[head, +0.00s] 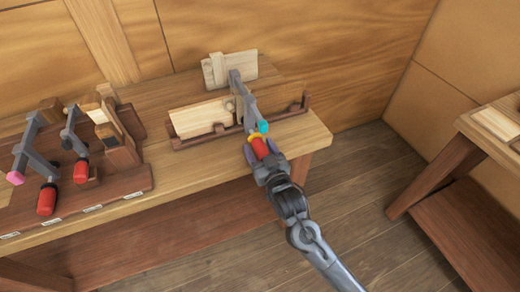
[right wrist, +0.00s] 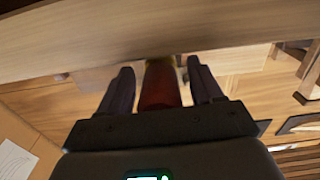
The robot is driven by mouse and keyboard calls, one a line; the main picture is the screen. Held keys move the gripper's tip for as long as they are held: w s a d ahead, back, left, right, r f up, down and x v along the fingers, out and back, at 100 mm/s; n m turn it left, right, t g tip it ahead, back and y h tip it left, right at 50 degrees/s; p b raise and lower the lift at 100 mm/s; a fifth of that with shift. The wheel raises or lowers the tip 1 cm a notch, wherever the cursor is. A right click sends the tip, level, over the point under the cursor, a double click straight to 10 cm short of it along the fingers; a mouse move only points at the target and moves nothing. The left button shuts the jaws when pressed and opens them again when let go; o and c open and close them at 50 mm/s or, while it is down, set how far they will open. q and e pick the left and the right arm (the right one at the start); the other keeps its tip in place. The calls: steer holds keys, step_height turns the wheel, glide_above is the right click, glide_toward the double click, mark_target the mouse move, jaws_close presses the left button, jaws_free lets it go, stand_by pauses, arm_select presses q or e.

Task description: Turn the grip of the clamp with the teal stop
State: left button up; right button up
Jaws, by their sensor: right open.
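The clamp with the teal stop (head: 263,127) has a grey bar (head: 238,88) and sits over the front of the workpiece on the bench. Its red grip (head: 260,148) points toward me, with a yellow collar (head: 254,138) above it. My right gripper (head: 264,157) is open, with its fingers on either side of the red grip. In the right wrist view the red grip (right wrist: 160,87) stands between the two dark fingers, with a gap visible on each side. The far end of the grip lies under the bench edge in that view. My left gripper is not in view.
A wooden rack (head: 100,205) at the left holds other clamps with red grips, one with a pink stop (head: 15,178). Pale boards (head: 200,117) lie in a brown cradle (head: 295,110) on the bench (head: 230,165). Another table (head: 480,140) stands at the right, with clear floor between.

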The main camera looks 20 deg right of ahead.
steer(key=shift+c, duration=0.4)
steer(key=c, duration=0.9)
steer(key=shift+r+m+p, duration=0.2)
steer(key=shift+m+p, duration=0.4)
steer(key=shift+p, duration=0.35)
steer(key=shift+m+p, duration=0.9)
steer(key=shift+p, duration=0.1)
steer(key=shift+a+f+m+y+p, duration=0.1)
steer(key=shift+m+y+p, duration=0.2)
steer(key=shift+m+p, duration=0.6)
steer(key=shift+c, duration=0.2)
steer(key=shift+m, duration=0.3)
steer(key=shift+f, duration=0.1)
steer(key=o, duration=1)
